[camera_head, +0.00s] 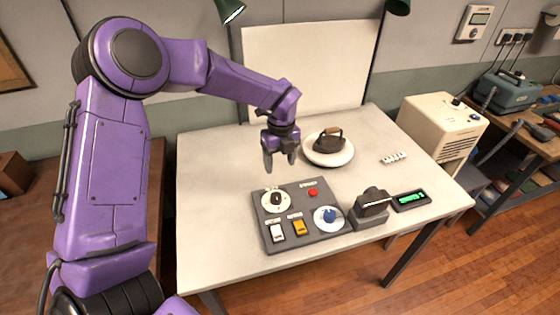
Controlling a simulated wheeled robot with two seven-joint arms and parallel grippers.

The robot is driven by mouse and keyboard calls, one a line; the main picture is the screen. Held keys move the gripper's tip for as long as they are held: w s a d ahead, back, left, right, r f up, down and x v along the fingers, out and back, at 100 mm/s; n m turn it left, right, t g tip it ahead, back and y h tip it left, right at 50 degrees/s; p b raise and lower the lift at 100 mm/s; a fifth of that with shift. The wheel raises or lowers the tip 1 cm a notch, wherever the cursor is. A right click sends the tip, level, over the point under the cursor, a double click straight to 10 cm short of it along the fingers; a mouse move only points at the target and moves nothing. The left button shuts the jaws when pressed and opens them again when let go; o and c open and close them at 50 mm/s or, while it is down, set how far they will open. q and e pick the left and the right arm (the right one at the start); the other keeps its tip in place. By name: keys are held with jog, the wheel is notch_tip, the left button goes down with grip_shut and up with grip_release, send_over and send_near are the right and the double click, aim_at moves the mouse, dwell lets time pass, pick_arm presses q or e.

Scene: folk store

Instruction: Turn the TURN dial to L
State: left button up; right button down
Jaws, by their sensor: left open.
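A grey control panel (305,235) lies on the white table. It bears a white-faced dial with a black knob (276,200) at its back left and a blue knob on a pale disc (329,215) at its front right. The labels are too small to read, so I cannot tell which is the TURN dial or where L lies. My left gripper (281,168) is open and empty, fingers pointing down, above the table just behind the panel's back left edge and apart from the dials. My right gripper is not in view.
The panel also has a red button (313,193), a white rocker switch (278,232) and a yellow one (299,228). A dark device (370,208) and a green-lit display (411,200) stand to its right. Behind is an iron (328,142) on a white plate (343,159). The table's left is clear.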

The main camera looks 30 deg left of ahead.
pick_arm(q)
notch_tip(320, 180, up, 10)
jog(key=b, duration=0.2)
jog(key=shift+r+b, duration=0.25)
jog(key=shift+b, duration=0.15)
